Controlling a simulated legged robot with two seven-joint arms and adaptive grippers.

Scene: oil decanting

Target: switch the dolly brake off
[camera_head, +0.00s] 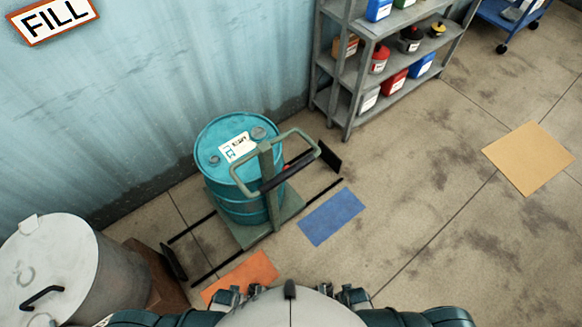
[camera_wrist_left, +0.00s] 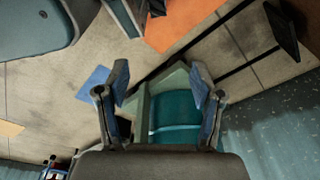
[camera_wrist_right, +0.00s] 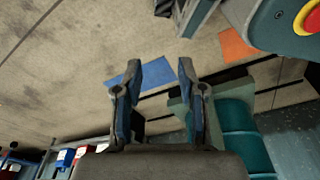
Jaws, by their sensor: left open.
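The dolly (camera_head: 268,234) is a grey-green platform with an upright post and a looped handle (camera_head: 290,137), carrying a teal drum (camera_head: 240,207). A black bar with a small red part (camera_head: 287,166) runs along the handle; I cannot tell whether this is the brake or how it is set. My left gripper (camera_wrist_left: 160,80) is open and empty; the dolly platform (camera_wrist_left: 176,78) and drum (camera_wrist_left: 175,112) show beyond its fingers. My right gripper (camera_wrist_right: 161,72) is open and empty, with the drum (camera_wrist_right: 237,130) to the right of its fingers. Both hands are low in the head view, apart from the dolly.
Black lines and two black upright plates (camera_head: 328,156) (camera_head: 173,263) flank the dolly. Blue (camera_head: 332,217), orange (camera_head: 240,277) and tan (camera_head: 528,159) patches mark the floor. A lidded grey drum (camera_head: 120,275) stands at left, a shelf (camera_head: 345,100) behind. The right floor is clear.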

